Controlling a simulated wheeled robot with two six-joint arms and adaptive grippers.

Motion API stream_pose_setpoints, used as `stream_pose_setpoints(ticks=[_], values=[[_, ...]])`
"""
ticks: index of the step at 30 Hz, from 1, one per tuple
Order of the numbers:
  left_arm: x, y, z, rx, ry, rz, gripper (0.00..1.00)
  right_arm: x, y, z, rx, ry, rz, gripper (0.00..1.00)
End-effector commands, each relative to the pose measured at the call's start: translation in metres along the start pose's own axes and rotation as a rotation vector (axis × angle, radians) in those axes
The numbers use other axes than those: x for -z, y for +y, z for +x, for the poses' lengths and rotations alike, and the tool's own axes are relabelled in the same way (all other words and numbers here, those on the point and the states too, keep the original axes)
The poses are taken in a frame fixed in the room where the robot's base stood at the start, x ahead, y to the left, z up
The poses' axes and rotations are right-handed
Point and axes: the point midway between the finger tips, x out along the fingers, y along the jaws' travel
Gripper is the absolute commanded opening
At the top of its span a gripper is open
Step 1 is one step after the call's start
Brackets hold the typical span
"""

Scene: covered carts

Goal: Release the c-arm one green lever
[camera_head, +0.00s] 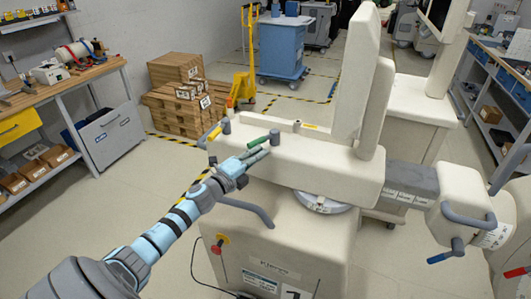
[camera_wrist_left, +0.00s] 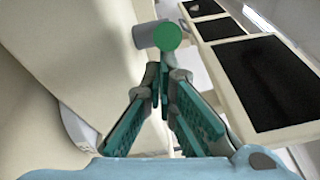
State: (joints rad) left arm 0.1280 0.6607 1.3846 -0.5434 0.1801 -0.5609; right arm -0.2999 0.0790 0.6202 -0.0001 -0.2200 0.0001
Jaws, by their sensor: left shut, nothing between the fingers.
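The white C-arm cart (camera_head: 300,158) stands in the middle of the head view. Its green lever (camera_head: 257,142) sticks out from a grey knob (camera_head: 274,135) on top of the cart. In the left wrist view the lever's round green end (camera_wrist_left: 168,37) faces the camera, with the grey knob (camera_wrist_left: 145,35) to its left. My left gripper (camera_head: 264,152) is shut and empty, just in front of and below the lever. In the left wrist view its fingertips (camera_wrist_left: 164,76) lie just below the green end; I cannot tell whether they touch it. My right gripper is not in view.
A yellow lever (camera_head: 214,134) and an orange lever (camera_head: 311,126) sit on the same cart top. A grey handle (camera_head: 250,208) curves off the cart's front. A blue lever (camera_head: 440,257) is at the right. Stacked boxes (camera_head: 180,95) and a yellow pallet jack (camera_head: 243,88) stand behind.

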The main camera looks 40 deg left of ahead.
Motion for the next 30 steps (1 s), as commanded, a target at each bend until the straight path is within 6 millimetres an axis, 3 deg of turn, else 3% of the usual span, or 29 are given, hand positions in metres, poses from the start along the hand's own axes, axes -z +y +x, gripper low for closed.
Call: stream_pose_setpoints(ticks=[9, 15, 30], values=[[-0.030, 0.013, -0.002, 0.053, 0.267, -0.011, 0.00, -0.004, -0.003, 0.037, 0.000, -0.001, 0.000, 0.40], [-0.041, 0.014, -0.002, 0.052, 0.268, -0.012, 0.00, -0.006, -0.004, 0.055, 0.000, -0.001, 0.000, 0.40], [-0.056, 0.012, -0.003, 0.051, 0.262, -0.012, 0.00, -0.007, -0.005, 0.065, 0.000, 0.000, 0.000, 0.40]])
